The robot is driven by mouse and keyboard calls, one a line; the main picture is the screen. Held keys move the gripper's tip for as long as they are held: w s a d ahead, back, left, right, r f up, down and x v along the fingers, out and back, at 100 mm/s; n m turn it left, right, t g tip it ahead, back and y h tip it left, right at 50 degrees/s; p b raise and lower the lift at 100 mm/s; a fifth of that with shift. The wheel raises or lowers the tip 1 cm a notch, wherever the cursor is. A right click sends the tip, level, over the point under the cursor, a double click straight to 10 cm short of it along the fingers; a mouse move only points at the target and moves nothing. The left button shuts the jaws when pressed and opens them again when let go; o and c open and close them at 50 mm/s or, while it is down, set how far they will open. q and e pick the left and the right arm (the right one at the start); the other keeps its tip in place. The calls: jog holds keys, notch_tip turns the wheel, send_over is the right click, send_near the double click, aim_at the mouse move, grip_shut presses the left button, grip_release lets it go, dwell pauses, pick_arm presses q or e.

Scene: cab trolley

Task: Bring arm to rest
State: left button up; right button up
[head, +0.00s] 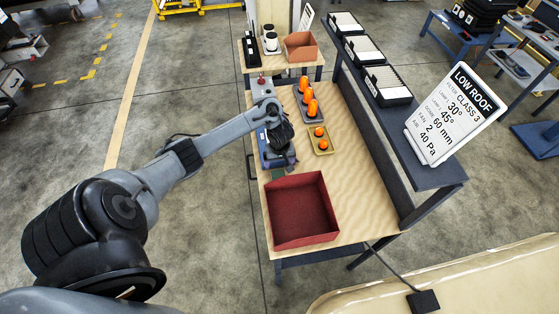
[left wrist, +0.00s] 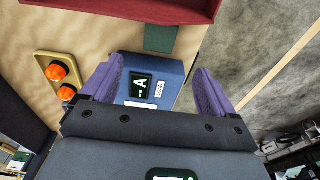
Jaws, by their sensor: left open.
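My left arm reaches in from the left in the head view, with its left gripper (head: 279,160) low over the left side of the trolley's wooden top (head: 352,170). In the left wrist view, the two purple fingers of the left gripper (left wrist: 157,80) are spread apart with nothing held. A blue box (left wrist: 172,75) with a dark display and a white label lies beyond and between them; I cannot tell how far below. In the head view the blue box (head: 265,146) is partly hidden by my wrist. My right gripper is in neither view.
A red open tray (head: 302,208) stands at the near end, with a green patch (left wrist: 160,38) beside it. Orange domes stand in a grey tray (head: 309,102) and a yellow tray (head: 320,140). A raised dark shelf (head: 425,178) with a sign (head: 455,114) edges the right. Open floor lies left.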

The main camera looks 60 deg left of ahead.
pick_arm(q)
jog(key=s+d+r+m+t+p, duration=0.15)
jog(key=d+m, duration=0.35)
jog(key=d, duration=0.5)
jog(key=s+d+m+t+p, duration=0.1)
jog(key=d+m+t+p, duration=0.3)
jog(key=d, duration=0.6)
jog(key=s+d+r+m+g+p, duration=0.1)
jog(key=s+d+r+m, duration=0.2)
jog(key=s+r, duration=0.4)
jog(key=s+d+r+m+g+h+p, duration=0.1)
jog(key=s+d+r+m, duration=0.3)
jog(key=s+r, duration=0.3)
jog(key=shift+d+r+h, duration=0.3)
jog(key=shift+d+r, duration=0.45)
jog(key=shift+r, duration=0.2)
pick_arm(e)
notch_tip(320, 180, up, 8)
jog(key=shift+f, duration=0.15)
pick_arm(q)
jog(key=shift+w, duration=0.1)
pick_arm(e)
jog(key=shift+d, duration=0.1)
